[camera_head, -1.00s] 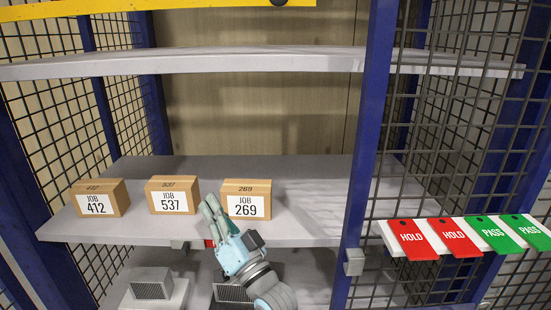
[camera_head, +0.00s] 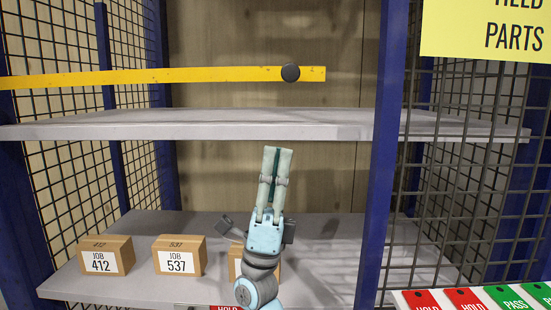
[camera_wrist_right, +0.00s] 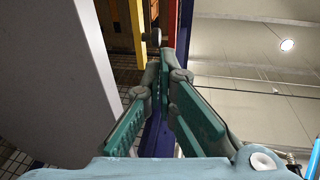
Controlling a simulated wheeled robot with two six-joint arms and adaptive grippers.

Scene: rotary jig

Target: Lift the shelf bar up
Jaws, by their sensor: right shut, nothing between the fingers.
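The shelf bar (camera_head: 180,76) is a long yellow bar lying level across the front of the rack, above the upper shelf. A round black knob (camera_head: 290,72) sits near its right end. My right gripper (camera_head: 277,152) points upward with its fingers together and empty, in front of the rack, below the bar and knob in the picture. In the right wrist view, the bar (camera_wrist_right: 137,22) and knob (camera_wrist_right: 152,37) show beyond the fingertips (camera_wrist_right: 160,66), apart from them. My left gripper is out of view.
The grey upper shelf (camera_head: 200,128) is empty. Cardboard boxes labelled 412 (camera_head: 105,257) and 537 (camera_head: 180,257) stand on the lower shelf, and a third (camera_head: 235,262) is mostly hidden by my arm. A blue post (camera_head: 380,180) stands at right, with a yellow sign (camera_head: 485,30) beyond.

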